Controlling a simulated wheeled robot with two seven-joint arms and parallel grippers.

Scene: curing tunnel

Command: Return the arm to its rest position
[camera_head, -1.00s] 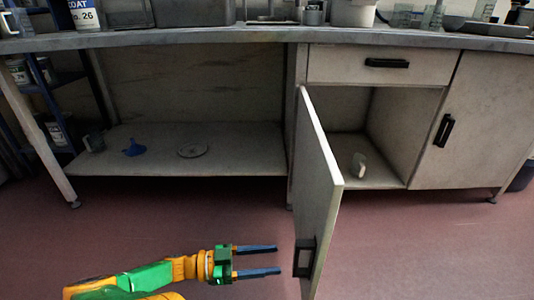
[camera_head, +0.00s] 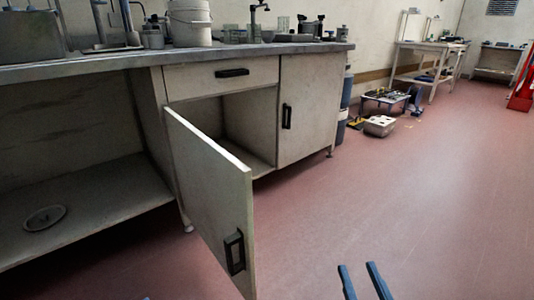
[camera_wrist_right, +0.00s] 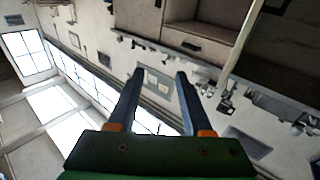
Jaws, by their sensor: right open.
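My right gripper (camera_head: 356,265) shows at the bottom edge of the head view as two dark blue fingers, apart, over the red floor. In the right wrist view the gripper (camera_wrist_right: 160,72) has its fingers spread with nothing between them. It is to the right of the open cabinet door (camera_head: 212,195) and clear of it in the head view. The rest of the right arm is out of the picture.
The cabinet door stands open into the room, with its black handle (camera_head: 234,252) near the front edge. The bench's lower shelf (camera_head: 100,208) holds a round plate (camera_head: 45,218). Open red floor (camera_head: 400,200) lies to the right. A low table (camera_head: 388,97) stands farther back.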

